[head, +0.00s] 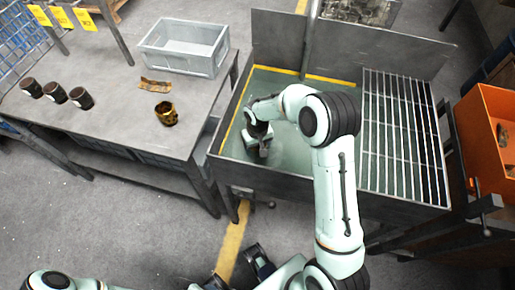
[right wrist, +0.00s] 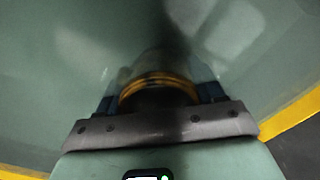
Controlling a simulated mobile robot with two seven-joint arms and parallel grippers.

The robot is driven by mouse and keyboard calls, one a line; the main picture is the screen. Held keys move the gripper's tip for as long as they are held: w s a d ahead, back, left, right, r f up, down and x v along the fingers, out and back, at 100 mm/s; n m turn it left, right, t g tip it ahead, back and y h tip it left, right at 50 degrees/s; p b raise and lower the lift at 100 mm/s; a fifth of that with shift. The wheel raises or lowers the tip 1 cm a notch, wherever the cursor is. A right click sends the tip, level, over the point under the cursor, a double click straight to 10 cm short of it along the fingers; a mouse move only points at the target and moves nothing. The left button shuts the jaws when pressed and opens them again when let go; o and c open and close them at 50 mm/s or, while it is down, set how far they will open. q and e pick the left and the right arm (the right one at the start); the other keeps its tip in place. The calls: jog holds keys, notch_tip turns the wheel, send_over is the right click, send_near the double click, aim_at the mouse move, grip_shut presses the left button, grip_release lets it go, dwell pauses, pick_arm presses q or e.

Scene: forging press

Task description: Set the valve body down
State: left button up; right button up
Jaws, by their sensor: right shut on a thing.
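My right gripper (head: 263,150) reaches down over the green floor of the bench basin in the head view. In the right wrist view it is shut on the valve body (right wrist: 158,84), which shows as a golden ringed part between the blue-sided fingers. The hand hides most of the valve body in the head view, and I cannot tell whether it touches the floor. A similar brass part (head: 166,114) stands on the grey table at left. Part of my left arm shows at the bottom left; I cannot make out its gripper's state.
The basin (head: 200,172) has yellow edge strips and a raised back wall. A metal grate (head: 404,140) covers its right part. The left table (head: 120,115) holds a grey crate (head: 168,62), a flat brownish piece (head: 155,86) and three dark cylinders (head: 56,93). An orange bin (head: 483,128) stands at right.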

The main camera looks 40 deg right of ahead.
jog(key=shift+f, duration=0.45)
jog(key=shift+f, duration=0.15)
jog(key=o, duration=1.4)
notch_tip(320, 180, up, 12)
jog(key=shift+r+p, duration=0.15)
jog(key=shift+p, duration=0.4)
